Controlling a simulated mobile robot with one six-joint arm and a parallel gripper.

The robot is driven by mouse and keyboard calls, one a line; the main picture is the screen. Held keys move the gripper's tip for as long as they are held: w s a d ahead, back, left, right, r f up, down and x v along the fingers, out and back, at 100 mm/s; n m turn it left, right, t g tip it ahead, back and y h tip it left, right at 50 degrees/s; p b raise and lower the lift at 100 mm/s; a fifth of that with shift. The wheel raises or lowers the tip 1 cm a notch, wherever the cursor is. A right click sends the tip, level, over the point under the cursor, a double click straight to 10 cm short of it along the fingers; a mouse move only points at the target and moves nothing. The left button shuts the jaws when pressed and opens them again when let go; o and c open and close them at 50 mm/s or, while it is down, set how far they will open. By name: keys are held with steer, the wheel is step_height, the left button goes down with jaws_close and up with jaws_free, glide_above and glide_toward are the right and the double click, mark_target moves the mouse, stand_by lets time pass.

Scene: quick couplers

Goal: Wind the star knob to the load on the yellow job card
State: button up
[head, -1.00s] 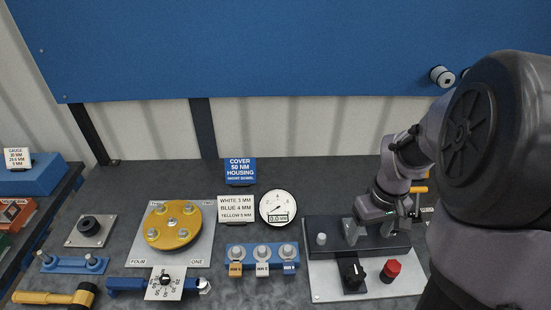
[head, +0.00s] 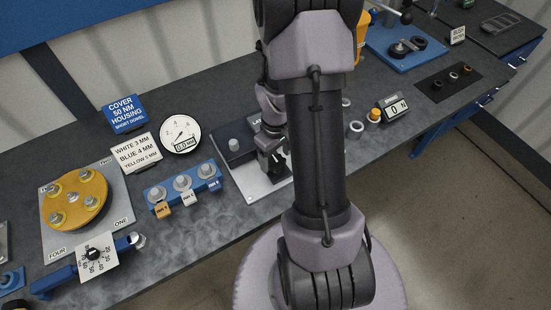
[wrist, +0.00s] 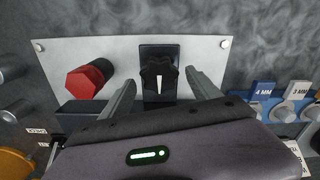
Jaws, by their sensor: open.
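A black lobed knob (wrist: 158,80) with a white pointer line shows in the wrist view, on a dark block fixed to a pale plate (wrist: 110,50). I cannot tell whether it is the star knob of the task. My gripper (wrist: 160,84) is open, with one finger on each side of the knob and block, apart from them in the picture. In the head view, my gripper (head: 272,160) is low over the same plate, partly hidden by my arm. A small readout (head: 393,108) shows 0 N. I cannot make out a yellow job card.
A red hexagonal knob (wrist: 86,80) sits left of the black one. A blue holder (head: 182,187) with several tagged couplers, a round gauge (head: 180,135), a white card (head: 136,153) and a blue card (head: 123,113) stand to the left. A yellow disc (head: 74,200) lies further left.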

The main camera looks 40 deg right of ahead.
steer(key=shift+f, duration=0.1)
steer(key=c, duration=1.4)
steer(key=shift+o, duration=0.2)
steer(key=shift+m, duration=0.3)
steer(key=m+b, duration=0.2)
steer(key=m, duration=0.2)
steer(key=shift+d+f+m, duration=0.1)
steer(key=shift+d+m, duration=0.05)
steer(key=shift+m, duration=0.15)
steer(key=shift+s+m+b, duration=0.1)
steer(key=shift+m+b, duration=1)
steer(key=shift+m, duration=1.5)
steer(key=o, duration=1.4)
steer(key=shift+c, duration=0.2)
